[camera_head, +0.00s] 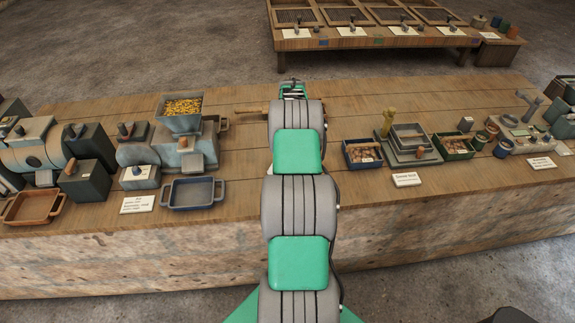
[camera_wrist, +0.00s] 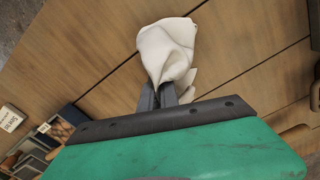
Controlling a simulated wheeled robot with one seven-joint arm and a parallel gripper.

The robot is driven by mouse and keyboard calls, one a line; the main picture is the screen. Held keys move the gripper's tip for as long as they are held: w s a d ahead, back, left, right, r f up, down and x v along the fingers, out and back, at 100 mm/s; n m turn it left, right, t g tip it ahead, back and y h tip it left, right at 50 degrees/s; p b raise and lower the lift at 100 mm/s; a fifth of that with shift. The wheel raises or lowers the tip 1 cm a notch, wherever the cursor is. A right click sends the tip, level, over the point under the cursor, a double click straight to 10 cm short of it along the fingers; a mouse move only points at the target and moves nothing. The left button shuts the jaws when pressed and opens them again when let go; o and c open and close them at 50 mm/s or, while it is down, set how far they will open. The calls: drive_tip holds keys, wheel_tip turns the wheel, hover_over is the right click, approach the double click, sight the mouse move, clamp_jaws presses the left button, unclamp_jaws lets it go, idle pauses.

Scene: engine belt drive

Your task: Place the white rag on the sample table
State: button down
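The white rag (camera_wrist: 167,50) is a bunched, folded cloth in the wrist view, above wooden planks. My gripper (camera_wrist: 160,92) has its dark fingertips close together at the lower part of the rag, and the cloth bulges up and out beyond them. The rag appears pinched between the fingers. In the head view my arm reaches over the long wooden table (camera_head: 230,180), and its own links hide the fingertips and the rag. A second, lower wooden table (camera_head: 390,40) with framed trays stands at the back. No visible label tells which one is the sample table.
A grey machine with a yellow-filled hopper (camera_head: 183,112) and a blue tray (camera_head: 193,193) stand left of my arm. A scale (camera_head: 408,150) and a box of brown lumps (camera_head: 362,154) stand right. Planks near my arm are mostly bare.

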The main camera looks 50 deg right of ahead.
drive_tip(key=s+f, duration=0.1)
drive_tip(key=s, duration=0.1)
drive_tip(key=s+d+f, duration=0.1)
drive_tip(key=s+f, duration=0.2)
drive_tip(key=shift+s+d, duration=0.25)
drive_tip(key=shift+s, duration=0.05)
drive_tip(key=c, duration=1.2)
unclamp_jaws()
